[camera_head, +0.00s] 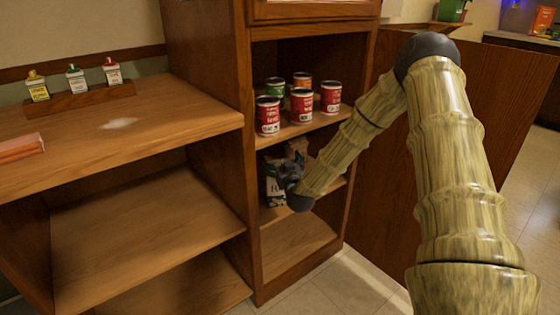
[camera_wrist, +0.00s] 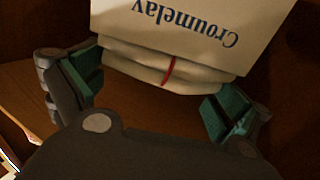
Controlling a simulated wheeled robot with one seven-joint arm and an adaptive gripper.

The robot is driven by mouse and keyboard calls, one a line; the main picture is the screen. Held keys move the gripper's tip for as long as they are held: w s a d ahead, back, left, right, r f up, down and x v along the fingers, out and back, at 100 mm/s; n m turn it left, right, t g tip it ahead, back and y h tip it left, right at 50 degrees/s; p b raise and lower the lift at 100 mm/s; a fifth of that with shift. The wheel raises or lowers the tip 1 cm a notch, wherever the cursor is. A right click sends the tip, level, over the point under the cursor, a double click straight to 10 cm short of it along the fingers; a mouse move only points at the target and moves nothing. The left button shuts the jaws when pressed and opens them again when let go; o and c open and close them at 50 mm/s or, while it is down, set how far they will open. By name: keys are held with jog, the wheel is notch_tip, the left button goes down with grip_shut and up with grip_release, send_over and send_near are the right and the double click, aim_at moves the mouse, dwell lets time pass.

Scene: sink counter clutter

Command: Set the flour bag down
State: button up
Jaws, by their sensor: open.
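The flour bag (camera_wrist: 190,30), cream-coloured with blue lettering and a red line across its folded end, fills the top middle of the wrist view. In the head view its pale and blue side (camera_head: 274,190) shows on the cabinet's middle shelf (camera_head: 330,191), partly hidden by my gripper. My gripper (camera_wrist: 155,92) is open, with one green-padded finger to either side of the bag's folded end. A gap shows between the bag and each pad. In the head view my gripper (camera_head: 287,174) is small and dark inside the cabinet.
Several cans (camera_head: 302,106) stand on the shelf above. The cabinet's side panel (camera_head: 210,110) and open door (camera_head: 400,170) flank my arm. The lower shelf (camera_head: 290,246) is bare. The counter (camera_head: 170,130) at left holds small bottles in a wooden rack (camera_head: 80,101) and a white powder patch (camera_head: 120,123).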

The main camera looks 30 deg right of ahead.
jog(key=p+v, duration=0.1)
jog(key=v, duration=1)
jog(key=shift+s+p, duration=0.25)
jog(key=shift+p, duration=0.15)
jog(key=shift+r, duration=0.1)
